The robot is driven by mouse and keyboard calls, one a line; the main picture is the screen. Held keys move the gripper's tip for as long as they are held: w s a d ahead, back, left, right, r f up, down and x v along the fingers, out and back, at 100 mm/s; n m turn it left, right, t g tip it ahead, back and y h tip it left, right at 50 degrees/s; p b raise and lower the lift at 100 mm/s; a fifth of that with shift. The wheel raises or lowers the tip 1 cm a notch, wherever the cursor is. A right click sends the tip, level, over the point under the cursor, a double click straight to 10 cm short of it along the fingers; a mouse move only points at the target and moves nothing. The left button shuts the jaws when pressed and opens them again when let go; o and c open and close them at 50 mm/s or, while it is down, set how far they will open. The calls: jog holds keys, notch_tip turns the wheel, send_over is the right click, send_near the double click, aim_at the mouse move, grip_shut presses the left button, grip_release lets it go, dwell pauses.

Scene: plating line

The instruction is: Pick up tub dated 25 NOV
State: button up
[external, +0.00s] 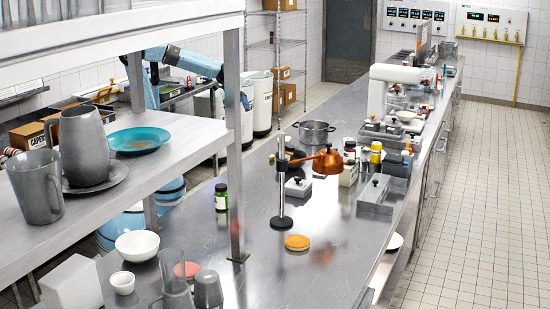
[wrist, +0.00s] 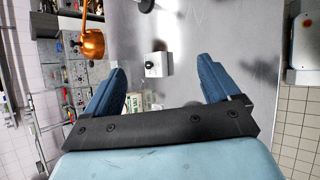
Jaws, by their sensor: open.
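My gripper (wrist: 161,68) is open and empty, its two blue fingers wide apart in the wrist view. A small grey tub with a pale front and black knob (wrist: 153,70) shows between and beyond the fingertips, apart from them. In the external view, grey lidded tubs with black knobs include one by the lamp stand (external: 298,189), one at the counter's right edge (external: 372,197) and several farther back (external: 380,132). No date is readable, so I cannot tell which tub is 25 NOV. My arm is at the left behind the shelf post, which partly hides my gripper (external: 246,101).
A copper lamp (external: 327,162) on a black-based stand overhangs the steel counter (external: 255,245). A pot (external: 314,132), bottles and a white mixer (external: 388,85) stand nearby. The shelf (external: 190,150) with jugs blocks the near left.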

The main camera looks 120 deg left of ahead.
jog(key=w+a+n+t, duration=0.2)
jog(key=a+n+t, duration=0.3)
jog(key=a, duration=0.6)
jog(key=s+a+n+t+y, duration=0.4)
jog(key=a+n, duration=0.4)
jog(key=a, duration=0.5)
jog(key=s+a+n+t+y, duration=0.1)
jog(key=s+a+n+y, duration=0.5)
jog(key=a, duration=0.7)
jog(key=shift+n+t+h, duration=0.3)
jog(key=shift+n+h, duration=0.3)
jog(key=shift+n, duration=0.2)
jog(key=f, duration=2.6)
jog(key=shift+w+a+f, duration=0.15)
jog(key=shift+a+f, duration=0.1)
jog(key=shift+f, duration=0.25)
jog(key=shift+w, duration=0.3)
jog(key=w, duration=0.4)
jog(key=w+a, duration=0.1)
jog(key=w, duration=0.3)
jog(key=w+a, duration=0.1)
jog(key=w, duration=0.4)
